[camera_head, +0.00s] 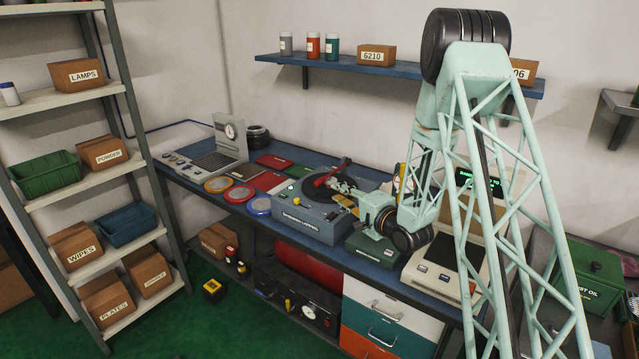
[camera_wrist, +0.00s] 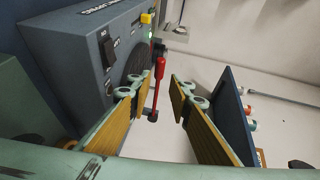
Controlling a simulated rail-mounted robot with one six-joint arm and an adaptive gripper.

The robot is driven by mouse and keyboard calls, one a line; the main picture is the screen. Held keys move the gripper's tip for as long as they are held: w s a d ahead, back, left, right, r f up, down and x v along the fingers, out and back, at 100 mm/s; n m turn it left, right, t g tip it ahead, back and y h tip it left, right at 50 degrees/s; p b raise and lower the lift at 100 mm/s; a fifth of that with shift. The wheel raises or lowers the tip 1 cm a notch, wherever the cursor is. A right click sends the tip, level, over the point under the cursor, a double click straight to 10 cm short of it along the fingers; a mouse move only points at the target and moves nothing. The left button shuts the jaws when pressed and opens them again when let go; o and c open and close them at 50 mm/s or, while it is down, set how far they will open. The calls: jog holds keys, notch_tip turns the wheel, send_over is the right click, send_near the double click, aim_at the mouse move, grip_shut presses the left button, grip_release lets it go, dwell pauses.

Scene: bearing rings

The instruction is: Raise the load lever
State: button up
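The load lever is a red bar (camera_head: 330,176) above the dark round plate of the blue-grey lapping machine (camera_head: 306,223) on the bench. In the wrist view the red lever (camera_wrist: 160,78) appears by the tips of my gripper, close to the left finger; I cannot tell whether they touch. My gripper (camera_wrist: 167,92) is open, its two ochre-padded fingers apart with nothing clamped between them. In the head view my gripper (camera_head: 343,190) is over the right part of the machine. The lapping machine's front (camera_wrist: 80,45) fills the upper left of the wrist view, with a switch and a yellow knob.
A wall shelf (camera_head: 350,66) with jars and boxes runs above the bench.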

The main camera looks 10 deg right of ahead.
aim_at(321, 183)
jog(key=shift+w, duration=0.1)
jog(key=shift+b+x, duration=0.85)
jog(key=shift+x, duration=6)
grip_shut()
